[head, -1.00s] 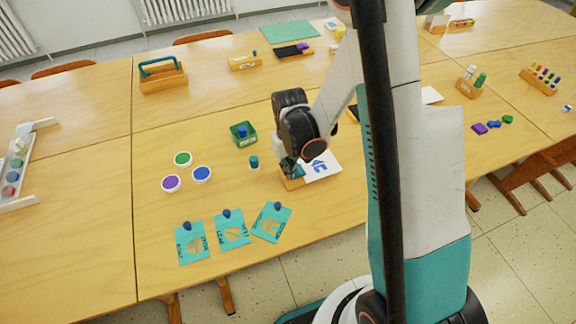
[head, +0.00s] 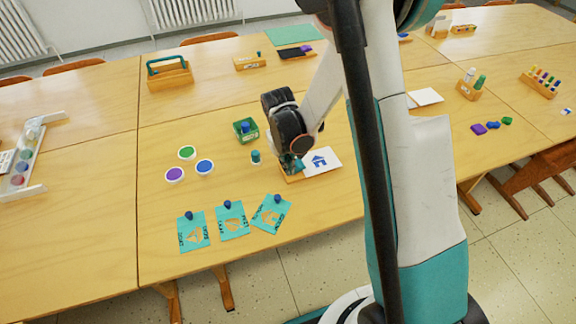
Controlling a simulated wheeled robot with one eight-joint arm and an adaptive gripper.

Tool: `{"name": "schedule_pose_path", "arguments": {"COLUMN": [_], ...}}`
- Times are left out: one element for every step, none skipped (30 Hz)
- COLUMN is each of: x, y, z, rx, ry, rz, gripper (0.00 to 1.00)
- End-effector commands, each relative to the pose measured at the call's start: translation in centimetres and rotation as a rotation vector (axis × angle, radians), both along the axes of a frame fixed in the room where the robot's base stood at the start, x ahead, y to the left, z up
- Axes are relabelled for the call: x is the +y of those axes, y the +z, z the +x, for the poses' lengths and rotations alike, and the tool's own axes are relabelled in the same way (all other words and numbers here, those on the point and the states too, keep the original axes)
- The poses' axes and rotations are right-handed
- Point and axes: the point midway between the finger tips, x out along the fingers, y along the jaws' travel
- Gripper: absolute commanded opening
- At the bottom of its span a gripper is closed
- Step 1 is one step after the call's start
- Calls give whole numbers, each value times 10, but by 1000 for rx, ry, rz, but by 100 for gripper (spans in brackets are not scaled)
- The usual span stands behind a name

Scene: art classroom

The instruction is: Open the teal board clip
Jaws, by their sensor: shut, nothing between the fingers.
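A wooden board (head: 291,179) lies near the front middle of the table. A white card with a blue house print (head: 322,162) lies on its right side. A small teal piece, apparently the board clip (head: 298,165), shows at the board's upper left, over the card's left edge. My gripper (head: 286,160) points down just at the clip's left side, shut and empty. Its fingertips are small and partly hidden by my wrist, so I cannot tell whether they touch the clip or how far the clip is open.
A teal-capped jar (head: 255,157) and a green box (head: 246,130) stand just left. Three teal stencils (head: 232,219) with blue knobs line the front edge.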

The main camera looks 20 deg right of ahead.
Motion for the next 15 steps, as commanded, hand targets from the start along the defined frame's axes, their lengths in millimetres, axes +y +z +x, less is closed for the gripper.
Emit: {"name": "schedule_pose_path", "arguments": {"x": [0,0,0,0,0,0,0,0,0,0,0,0,0,0,0], "y": [2,4,6,7,8,10,12,13,14,14,15,15,15,14,14], "z": [0,0,0,0,0,0,0,0,0,0,0,0,0,0,0], "rx": [0,0,0,0,0,0,0,0,0,0,0,0,0,0,0], "ry": [0,0,0,0,0,0,0,0,0,0,0,0,0,0,0], "rz": [0,0,0,0,0,0,0,0,0,0,1,1,1,1,1], "gripper": [0,0,0,0,0,0,0,0,0,0,0,0,0,0,0]}}
